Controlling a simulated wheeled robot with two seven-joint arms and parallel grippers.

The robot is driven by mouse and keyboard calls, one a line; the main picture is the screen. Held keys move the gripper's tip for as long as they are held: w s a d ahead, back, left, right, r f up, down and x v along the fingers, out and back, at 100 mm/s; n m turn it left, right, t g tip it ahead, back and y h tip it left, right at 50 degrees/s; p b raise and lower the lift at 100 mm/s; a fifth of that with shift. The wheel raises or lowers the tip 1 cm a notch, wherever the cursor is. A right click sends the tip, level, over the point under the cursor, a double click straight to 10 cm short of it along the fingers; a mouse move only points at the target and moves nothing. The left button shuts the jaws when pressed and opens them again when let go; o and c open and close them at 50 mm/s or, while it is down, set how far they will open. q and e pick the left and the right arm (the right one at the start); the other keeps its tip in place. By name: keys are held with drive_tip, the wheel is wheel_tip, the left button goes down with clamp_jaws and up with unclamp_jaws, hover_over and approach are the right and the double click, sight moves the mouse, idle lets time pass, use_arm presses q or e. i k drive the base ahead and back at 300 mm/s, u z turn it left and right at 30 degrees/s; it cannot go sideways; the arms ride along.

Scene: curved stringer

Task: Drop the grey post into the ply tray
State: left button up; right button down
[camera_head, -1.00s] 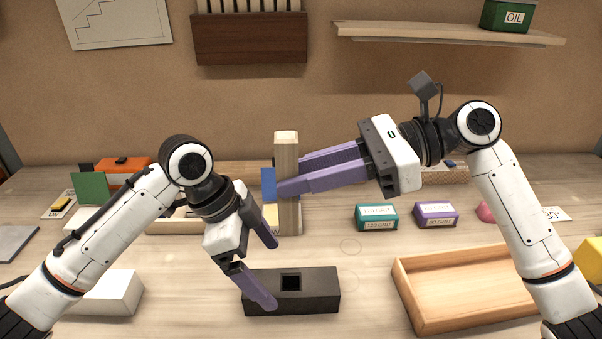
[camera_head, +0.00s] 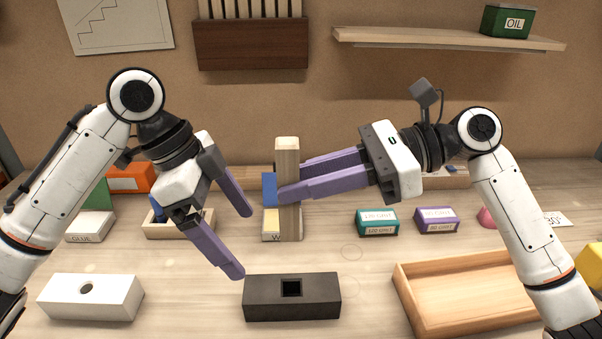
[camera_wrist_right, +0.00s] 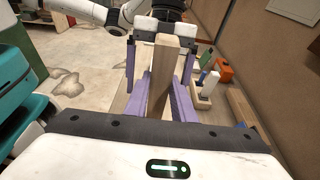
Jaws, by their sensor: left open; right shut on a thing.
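A pale wood-coloured upright post (camera_head: 288,218) is held at the middle of the bench; it looks beige rather than grey. My right gripper (camera_head: 288,182) is shut on it from the right. The post also shows between the fingers in the right wrist view (camera_wrist_right: 160,80). I cannot tell whether its lower end touches the bench. My left gripper (camera_head: 243,244) is open and empty, left of the post and above the bench.
A dark block with a square hole (camera_head: 320,297) lies below the post in the picture, left of the tray. A white block with a round hole (camera_head: 120,300) is at the front left. Teal (camera_head: 377,221) and purple (camera_head: 436,219) grit boxes stand behind the tray.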

sight(483, 293)
drive_tip(key=k, duration=1)
